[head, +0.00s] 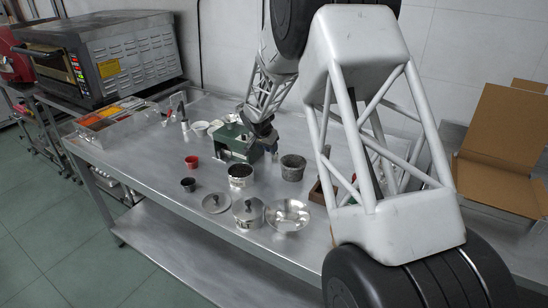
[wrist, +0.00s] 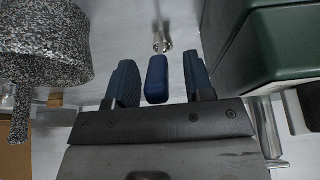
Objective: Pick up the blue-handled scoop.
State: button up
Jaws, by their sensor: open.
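The blue-handled scoop (wrist: 157,82) shows in the wrist view as a blue handle with a thin metal shaft running toward the top of the picture. My gripper (wrist: 160,82) is open, with one dark blue finger on each side of the handle. A gap shows on both sides, wider on the right, so neither finger appears to touch it. The scoop's bowl is not clearly seen. In the head view my gripper (head: 268,146) is low over the table beside the green box, and I cannot make out the scoop there.
A green box (wrist: 275,45) stands close on the right in the wrist view, and a speckled dark pot (wrist: 40,50) on the left. In the head view, pots, a lid and a bowl (head: 287,214) stand toward the front of the steel table (head: 150,185). An oven (head: 115,55) stands at the back left.

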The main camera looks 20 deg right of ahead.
jog(key=shift+c, duration=0.3)
grip_shut()
dwell(0.4)
jog(key=shift+r, duration=0.1)
notch_tip(320, 180, up, 18)
dwell(0.7)
dwell(0.5)
